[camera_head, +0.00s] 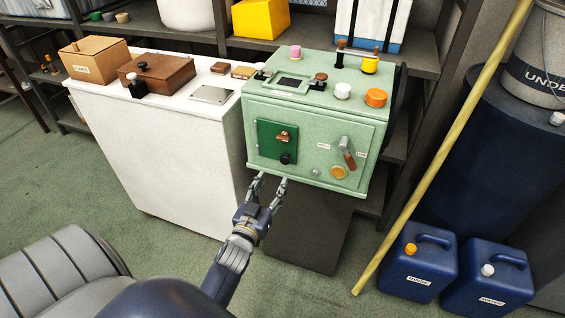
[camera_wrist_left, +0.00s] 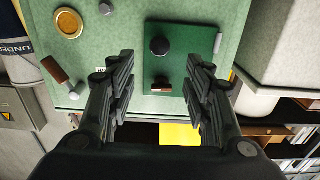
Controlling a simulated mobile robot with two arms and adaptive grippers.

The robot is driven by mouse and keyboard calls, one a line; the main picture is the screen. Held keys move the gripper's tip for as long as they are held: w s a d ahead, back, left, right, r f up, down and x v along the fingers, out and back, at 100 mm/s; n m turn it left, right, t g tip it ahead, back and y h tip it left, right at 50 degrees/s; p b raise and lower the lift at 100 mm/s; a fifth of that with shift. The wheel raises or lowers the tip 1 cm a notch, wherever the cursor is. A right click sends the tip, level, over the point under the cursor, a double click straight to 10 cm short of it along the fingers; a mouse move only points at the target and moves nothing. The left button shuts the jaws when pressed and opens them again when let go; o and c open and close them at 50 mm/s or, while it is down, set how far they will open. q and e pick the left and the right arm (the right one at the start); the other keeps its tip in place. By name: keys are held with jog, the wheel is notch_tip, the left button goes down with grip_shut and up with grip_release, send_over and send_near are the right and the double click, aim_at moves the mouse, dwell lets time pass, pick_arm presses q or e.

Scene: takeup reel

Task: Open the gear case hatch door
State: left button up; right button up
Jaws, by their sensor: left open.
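The gear case (camera_head: 315,120) is a pale green box on a dark stand. Its hatch door (camera_head: 268,141) is a dark green square panel on the left of the front face and looks shut. A brown latch (camera_head: 284,137) and a black knob (camera_head: 285,159) are on it. My left gripper (camera_head: 271,182) is open and empty, just below and in front of the hatch. In the left wrist view the hatch door (camera_wrist_left: 180,50), black knob (camera_wrist_left: 160,46) and brown latch (camera_wrist_left: 161,84) lie beyond the spread fingers (camera_wrist_left: 162,75). My right gripper is not in view.
A lever (camera_head: 347,152) and a gold disc (camera_head: 338,172) sit right of the hatch. A white cabinet (camera_head: 165,150) stands close on the left. A yellow pole (camera_head: 440,150) leans on the right, near blue jugs (camera_head: 419,262).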

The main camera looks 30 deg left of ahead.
aim_at(284, 161)
pick_arm(q)
jog(key=x, duration=0.9)
jog(key=shift+w+a, duration=0.1)
jog(key=shift+w, duration=0.05)
grip_shut()
